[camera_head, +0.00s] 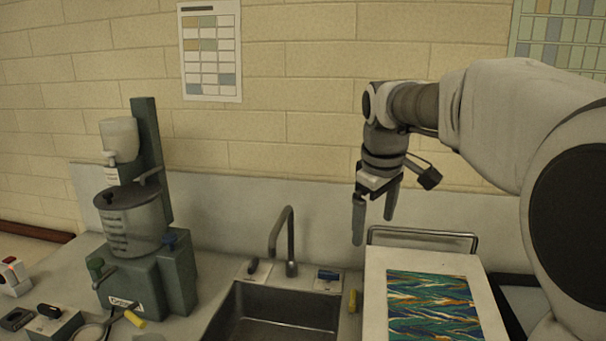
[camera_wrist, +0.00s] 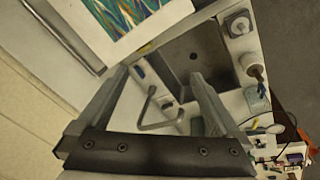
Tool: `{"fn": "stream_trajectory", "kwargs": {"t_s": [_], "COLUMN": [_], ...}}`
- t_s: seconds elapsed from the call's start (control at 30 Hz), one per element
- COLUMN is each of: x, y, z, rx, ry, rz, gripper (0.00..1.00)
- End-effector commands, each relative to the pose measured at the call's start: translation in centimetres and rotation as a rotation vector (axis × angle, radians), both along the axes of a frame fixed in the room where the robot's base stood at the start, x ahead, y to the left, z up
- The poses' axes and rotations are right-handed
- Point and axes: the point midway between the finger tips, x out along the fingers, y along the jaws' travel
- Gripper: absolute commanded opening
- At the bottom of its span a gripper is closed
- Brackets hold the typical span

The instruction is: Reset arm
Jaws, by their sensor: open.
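My gripper (camera_head: 374,212) hangs from my arm at the right of the head view, fingers pointing down. It is above the back of the counter, between the faucet and the marbled tray. Its two fingers are apart with nothing between them. The wrist view also shows my gripper (camera_wrist: 160,85) open and empty. The white-framed tray (camera_head: 375,290) with a blue, green and orange marbled pattern lies below and to the right of the gripper. It also shows at the top of the wrist view (camera_wrist: 75,30). The gripper does not touch it.
A sink (camera_head: 285,310) with a curved faucet (camera_head: 291,240) lies left of the tray. A green-grey machine (camera_head: 150,270) with a clear vessel stands at the left. A metal rail (camera_head: 420,233) runs behind the tray. A yellow item (camera_head: 352,300) lies beside the sink.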

Motion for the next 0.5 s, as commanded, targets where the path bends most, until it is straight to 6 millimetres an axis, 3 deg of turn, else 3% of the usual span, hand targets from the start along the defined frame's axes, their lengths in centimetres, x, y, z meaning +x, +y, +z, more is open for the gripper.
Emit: {"fn": "stream_trajectory", "kwargs": {"t_s": [0.23,0.5], "x": [-7.8,-16.0], "y": [-0.3,-0.7], "z": [0.6,-1.4], "rx": [0.060,0.153], "ry": [-0.081,-0.160], "rz": [-0.189,-0.397], "gripper": [1.00,1.00]}}
